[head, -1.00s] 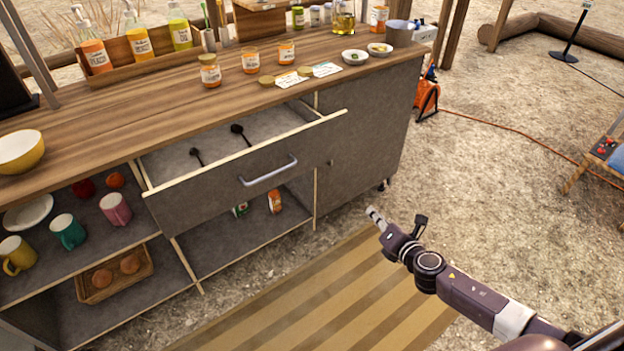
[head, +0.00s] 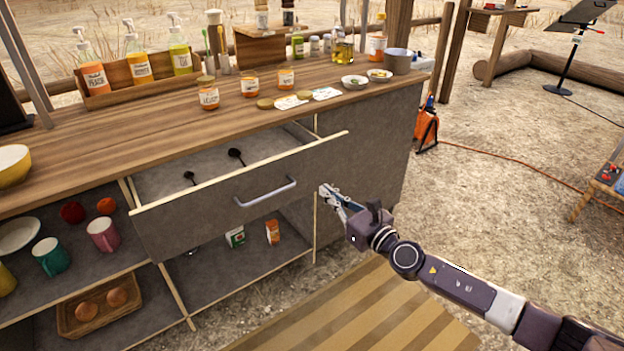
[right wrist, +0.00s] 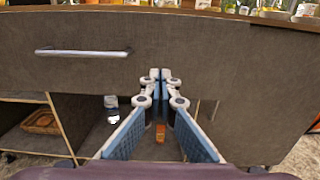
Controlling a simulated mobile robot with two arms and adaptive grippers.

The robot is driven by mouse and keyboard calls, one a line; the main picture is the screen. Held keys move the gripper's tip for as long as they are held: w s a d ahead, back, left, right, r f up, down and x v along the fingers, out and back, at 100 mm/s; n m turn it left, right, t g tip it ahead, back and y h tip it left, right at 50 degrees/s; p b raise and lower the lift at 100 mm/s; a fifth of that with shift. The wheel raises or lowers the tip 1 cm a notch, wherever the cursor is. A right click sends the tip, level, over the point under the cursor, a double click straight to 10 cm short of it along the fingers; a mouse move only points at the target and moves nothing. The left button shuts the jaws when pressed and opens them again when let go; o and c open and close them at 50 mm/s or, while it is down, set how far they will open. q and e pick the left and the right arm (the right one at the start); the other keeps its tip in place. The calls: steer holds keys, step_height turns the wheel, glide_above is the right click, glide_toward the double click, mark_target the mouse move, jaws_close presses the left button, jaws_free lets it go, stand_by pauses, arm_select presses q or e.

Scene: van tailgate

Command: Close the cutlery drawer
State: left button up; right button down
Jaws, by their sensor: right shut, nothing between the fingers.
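The cutlery drawer (head: 215,200) stands pulled out from the counter, with a grey front and a bar handle (head: 266,193). Two dark utensils (head: 236,154) lie inside it. In the right wrist view the drawer front (right wrist: 200,45) fills the upper part, with the handle (right wrist: 84,52) at the left. My right gripper (head: 324,189) is shut and empty, to the right of the handle near the drawer front's right end. In the right wrist view its fingertips (right wrist: 160,75) overlap the front's lower part; I cannot tell if they touch. My left gripper is not in view.
Jars (head: 250,88), bottles and small bowls stand on the wooden countertop (head: 120,140). Open shelves below hold mugs (head: 103,234), a basket (head: 98,304) and small cartons (head: 272,231). A striped mat (head: 360,310) lies in front. The ground to the right is mostly clear.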

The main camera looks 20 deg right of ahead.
mark_target(305, 174)
steer(key=x, duration=0.5)
steer(key=shift+w+a, duration=0.15)
steer(key=shift+w, duration=0.15)
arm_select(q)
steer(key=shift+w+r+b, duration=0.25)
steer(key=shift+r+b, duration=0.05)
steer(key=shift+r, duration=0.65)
arm_select(e)
steer(key=shift+w+a, duration=0.25)
steer(key=shift+w, duration=0.4)
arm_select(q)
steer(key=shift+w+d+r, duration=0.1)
